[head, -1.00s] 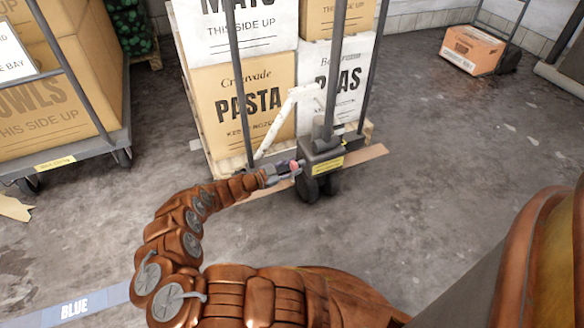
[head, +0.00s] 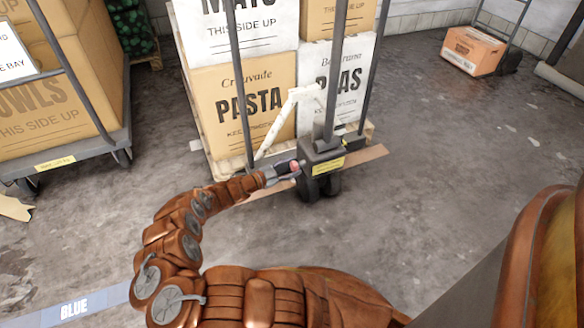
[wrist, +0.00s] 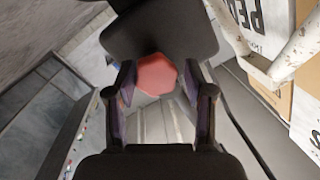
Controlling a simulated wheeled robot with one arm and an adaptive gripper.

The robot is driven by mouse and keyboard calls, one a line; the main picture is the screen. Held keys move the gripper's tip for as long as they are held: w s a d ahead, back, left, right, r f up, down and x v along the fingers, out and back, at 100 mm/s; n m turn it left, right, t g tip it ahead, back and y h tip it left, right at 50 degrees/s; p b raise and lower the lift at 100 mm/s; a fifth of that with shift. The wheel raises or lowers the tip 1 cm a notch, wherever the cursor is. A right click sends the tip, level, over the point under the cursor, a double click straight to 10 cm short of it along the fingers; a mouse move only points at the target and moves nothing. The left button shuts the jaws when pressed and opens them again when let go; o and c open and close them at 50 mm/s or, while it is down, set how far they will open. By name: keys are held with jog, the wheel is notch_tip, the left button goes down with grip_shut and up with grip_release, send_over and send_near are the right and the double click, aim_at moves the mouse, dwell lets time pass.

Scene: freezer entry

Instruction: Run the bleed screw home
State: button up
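The bleed screw is a red six-sided head (wrist: 157,75) that sits between my two fingertips in the wrist view. In the head view it is a small red spot (head: 295,165) at the left side of the dark pump housing (head: 322,158) of the pallet truck. My gripper (head: 285,171) reaches this housing from the left. In the wrist view the fingers of my gripper (wrist: 158,82) stand on both sides of the head, very close to it. Whether they press on it I cannot tell. The screw's shank and seat are hidden.
The pallet truck carries stacked cartons, among them a PASTA carton (head: 245,105). A loaded cart (head: 70,150) stands at the left, and an orange carton (head: 472,50) lies at the back right. The floor (head: 440,190) to the right is clear.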

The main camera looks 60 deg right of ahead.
jog(key=shift+o, duration=1.2)
jog(key=shift+s, duration=0.1)
jog(key=shift+s+d, duration=0.1)
jog(key=v, duration=1.2)
